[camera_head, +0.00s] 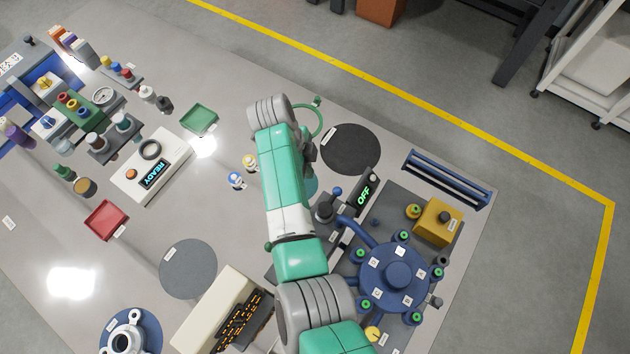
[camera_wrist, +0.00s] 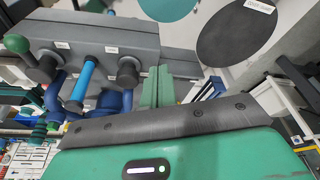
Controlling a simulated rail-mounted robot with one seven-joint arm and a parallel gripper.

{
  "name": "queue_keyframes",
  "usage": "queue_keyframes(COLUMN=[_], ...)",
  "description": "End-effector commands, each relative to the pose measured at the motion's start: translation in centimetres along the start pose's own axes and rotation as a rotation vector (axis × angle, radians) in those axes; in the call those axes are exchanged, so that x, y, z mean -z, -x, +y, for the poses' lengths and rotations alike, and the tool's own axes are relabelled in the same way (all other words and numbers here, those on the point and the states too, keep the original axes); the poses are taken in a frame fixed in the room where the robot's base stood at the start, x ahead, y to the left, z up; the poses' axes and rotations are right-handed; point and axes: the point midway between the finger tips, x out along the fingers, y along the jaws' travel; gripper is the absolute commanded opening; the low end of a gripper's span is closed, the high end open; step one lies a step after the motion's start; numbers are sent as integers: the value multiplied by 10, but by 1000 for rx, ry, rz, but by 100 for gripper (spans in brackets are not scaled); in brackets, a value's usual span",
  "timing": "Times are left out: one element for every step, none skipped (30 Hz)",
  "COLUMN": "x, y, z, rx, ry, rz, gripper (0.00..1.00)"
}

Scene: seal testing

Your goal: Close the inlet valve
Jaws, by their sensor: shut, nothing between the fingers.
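In the wrist view a grey valve block (camera_wrist: 140,40) fills the upper left. On it are a dark stem with a green ball handle (camera_wrist: 17,44), a blue lever (camera_wrist: 84,80) and a dark knob (camera_wrist: 128,70). The small labels are too small to read, so I cannot tell which one is the inlet valve. My gripper (camera_wrist: 157,86) shows two green fingers shut together with nothing between them, to the right of the dark knob. In the head view my arm hides the gripper and most of the block; a dark round knob (camera_head: 324,212) shows beside the arm.
A blue round vessel (camera_head: 394,279) with several green-topped ports stands right of my arm. An OFF display (camera_head: 364,195), a yellow box (camera_head: 438,222) and a blue rack (camera_head: 447,178) are near it. A black disc (camera_head: 350,149) and a grey disc (camera_head: 188,268) lie on the table.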

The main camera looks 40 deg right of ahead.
Motion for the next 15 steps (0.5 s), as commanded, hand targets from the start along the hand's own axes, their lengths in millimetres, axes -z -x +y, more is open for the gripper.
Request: queue_keyframes(x=[0,0,0,0,0,0,0,0,1,1,1,1,1,1,1], y=[16,22,30,36,41,47,51,54,58,60,61,63,64,64,64], z=[-2,-2,-2,-2,-3,-3,-3,-4,-4,-4,-4,-4,-4,-4,-4], rx=[4,3,2,3,2,3,3,2,1,1,1,1,1,1,1], ry=[0,0,1,1,2,2,2,2,2,2,2,2,2,2,2], rz=[-2,-2,-1,-1,-1,-1,-1,0,0,1,1,1,1,1,1], gripper=[0,0,0,0,0,0,0,0,0,0,0,0,0,0,0])
